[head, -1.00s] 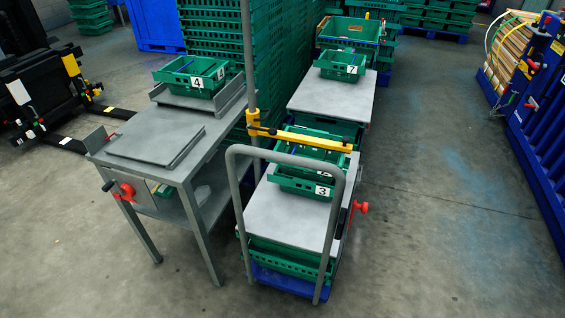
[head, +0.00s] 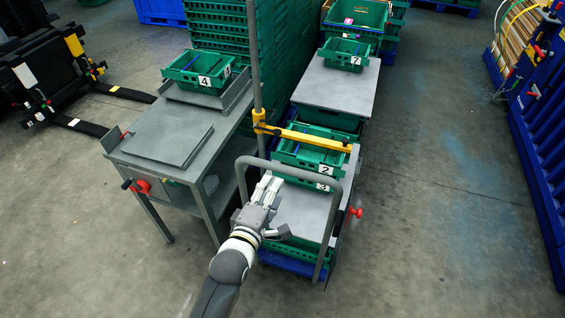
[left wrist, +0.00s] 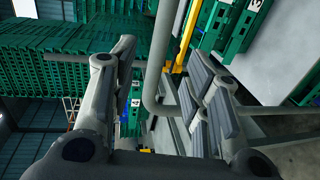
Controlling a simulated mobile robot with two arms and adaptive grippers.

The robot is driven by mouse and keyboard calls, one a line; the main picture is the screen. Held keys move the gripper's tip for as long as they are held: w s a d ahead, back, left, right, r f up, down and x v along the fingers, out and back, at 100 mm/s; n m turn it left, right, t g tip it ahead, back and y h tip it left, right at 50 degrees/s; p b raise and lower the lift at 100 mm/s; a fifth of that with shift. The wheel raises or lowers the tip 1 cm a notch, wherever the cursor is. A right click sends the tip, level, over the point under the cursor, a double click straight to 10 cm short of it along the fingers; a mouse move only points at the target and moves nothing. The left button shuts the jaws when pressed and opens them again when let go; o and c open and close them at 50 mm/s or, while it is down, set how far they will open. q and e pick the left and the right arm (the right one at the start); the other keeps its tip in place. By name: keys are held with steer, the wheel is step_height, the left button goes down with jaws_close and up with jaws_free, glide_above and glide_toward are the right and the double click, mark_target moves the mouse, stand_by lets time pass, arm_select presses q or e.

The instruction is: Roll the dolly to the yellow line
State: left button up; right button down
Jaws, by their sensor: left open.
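The dolly (head: 290,262) has a blue base, green crates, a grey top board and a grey tubular handle (head: 338,205). My left gripper (head: 274,208) is open at the left upright of the handle. In the left wrist view, the handle tube (left wrist: 158,75) passes between the spread fingers of my left gripper (left wrist: 163,62); I cannot tell whether they touch it. My right gripper is not in view. No yellow line shows on the visible floor.
A grey workbench (head: 160,130) stands close on the left, with crate 4 (head: 197,72) on it. A yellow bar (head: 305,137) on a grey post crosses over the dolly. Crate 7 (head: 344,54) sits behind. A blue rack (head: 545,130) is far right; floor between is clear.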

mark_target(282, 172)
arm_select(q)
steer(key=p+x, duration=0.1)
steer(key=x, duration=0.9)
steer(key=shift+w+d+f+p, duration=0.1)
steer(key=shift+w+f+p, duration=0.05)
steer(key=shift+w+p, duration=0.2)
steer(key=shift+s, duration=0.1)
steer(key=shift+c, duration=0.4)
jaws_close()
